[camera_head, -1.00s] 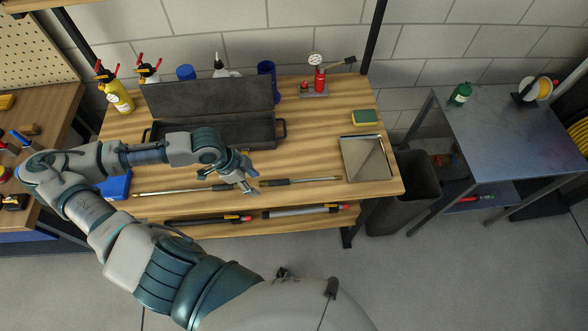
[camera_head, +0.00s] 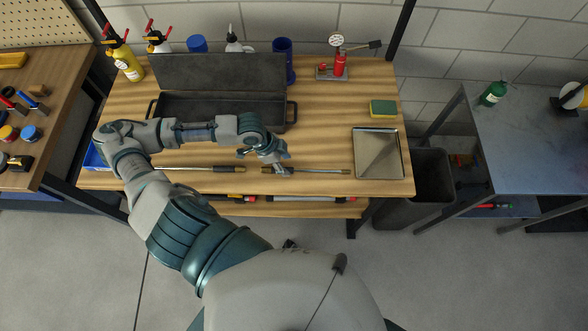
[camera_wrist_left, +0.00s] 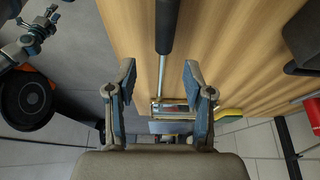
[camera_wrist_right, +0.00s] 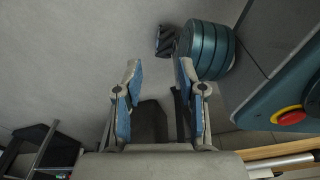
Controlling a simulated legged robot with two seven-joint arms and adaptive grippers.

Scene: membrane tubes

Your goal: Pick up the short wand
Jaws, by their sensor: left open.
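The short wand (camera_head: 318,171) lies flat near the front edge of the wooden bench, with a dark handle part and a thin rod to the right. A longer wand (camera_head: 205,168) lies to its left, partly hidden by my left arm. My left gripper (camera_head: 280,166) is open over the left part of the short wand. In the left wrist view a wand's black handle (camera_wrist_left: 167,25) and thin rod lie in line with the gap between the open fingers (camera_wrist_left: 160,75); neither finger appears to grip it. My right gripper (camera_wrist_right: 160,72) is open and empty, away from the bench.
An open dark toolbox (camera_head: 187,108) stands behind my left arm. A metal tray (camera_head: 392,143) lies right of the short wand, with a sponge (camera_head: 384,108) behind it. More tubes lie on the shelf below. A black bin (camera_head: 432,180) stands right of the bench.

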